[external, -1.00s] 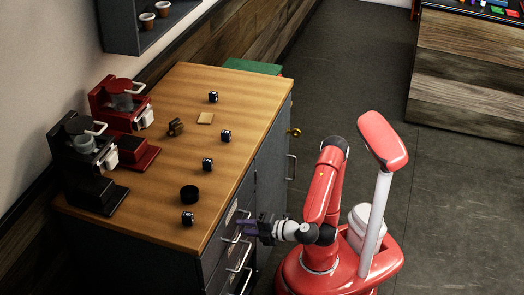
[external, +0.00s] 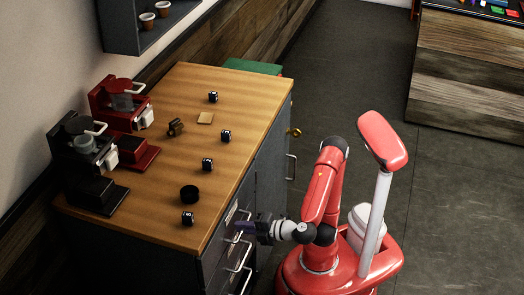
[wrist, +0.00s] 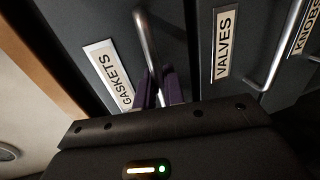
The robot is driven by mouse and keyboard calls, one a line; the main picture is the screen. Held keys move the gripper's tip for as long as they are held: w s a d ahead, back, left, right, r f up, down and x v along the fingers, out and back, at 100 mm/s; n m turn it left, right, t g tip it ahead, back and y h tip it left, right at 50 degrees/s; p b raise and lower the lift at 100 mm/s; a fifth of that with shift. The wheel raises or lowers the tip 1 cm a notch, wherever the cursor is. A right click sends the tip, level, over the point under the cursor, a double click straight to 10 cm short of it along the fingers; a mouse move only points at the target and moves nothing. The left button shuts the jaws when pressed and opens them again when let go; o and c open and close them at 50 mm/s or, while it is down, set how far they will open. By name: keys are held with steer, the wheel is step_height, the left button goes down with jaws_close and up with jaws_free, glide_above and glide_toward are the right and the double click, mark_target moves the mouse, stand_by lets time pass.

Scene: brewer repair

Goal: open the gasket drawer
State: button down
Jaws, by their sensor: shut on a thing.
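The gasket drawer (wrist: 95,45) has a dark front with a white label reading GASKETS (wrist: 108,73) and a metal bar handle (wrist: 147,42). It is the top drawer at the near end of the counter in the external view. My gripper (wrist: 160,88) has its purple fingers shut on that handle, one on each side of the bar. In the external view my gripper (external: 240,226) reaches left to the drawer fronts. I cannot tell from these views whether the drawer stands slightly out.
A VALVES drawer (wrist: 221,45) and a KNOBS drawer (wrist: 302,35) lie beside it in the wrist view. The wooden countertop (external: 160,205) holds two brewers, one red (external: 124,110) and one black (external: 88,160), and several small dark parts. The floor right of my base is clear.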

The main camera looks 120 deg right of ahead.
steer(key=f+v, duration=0.2)
steer(key=v, duration=0.8)
steer(key=f+v, duration=0.2)
steer(key=v, duration=0.9)
steer(key=shift+s+a+f+b, duration=0.25)
steer(key=shift+s+a+b, duration=0.15)
steer(key=shift+s, duration=0.05)
steer(key=c, duration=1.6)
jaws_free()
steer(key=shift+r, duration=0.1)
steer(key=shift+p+v, duration=3.85)
steer(key=shift+p, duration=3.5)
